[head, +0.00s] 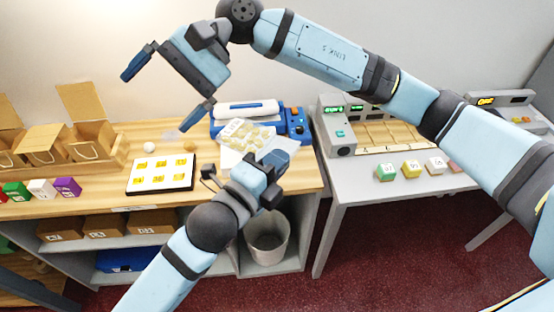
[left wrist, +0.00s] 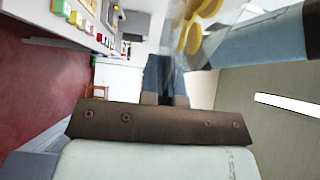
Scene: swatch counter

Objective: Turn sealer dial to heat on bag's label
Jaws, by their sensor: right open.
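The blue sealer (head: 248,108) with a white top bar stands at the counter's back right. Its blue control box (head: 297,124) is at its right end; the dial is too small to make out. A clear bag (head: 248,137) with yellow pieces lies in front of the sealer, and its pieces show in the left wrist view (left wrist: 192,38). Its label is not readable. My left gripper (head: 277,158) is at the bag's near right edge, its fingers close together on the clear film. My right gripper (head: 165,92) is open and empty, above the counter left of the sealer.
A white board with yellow squares (head: 161,173) lies left of the bag. Cardboard boxes (head: 42,143) and coloured blocks (head: 42,187) stand at the left. A grey table (head: 345,185) with a display device (head: 337,125) is at the right. A bin (head: 267,237) stands below.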

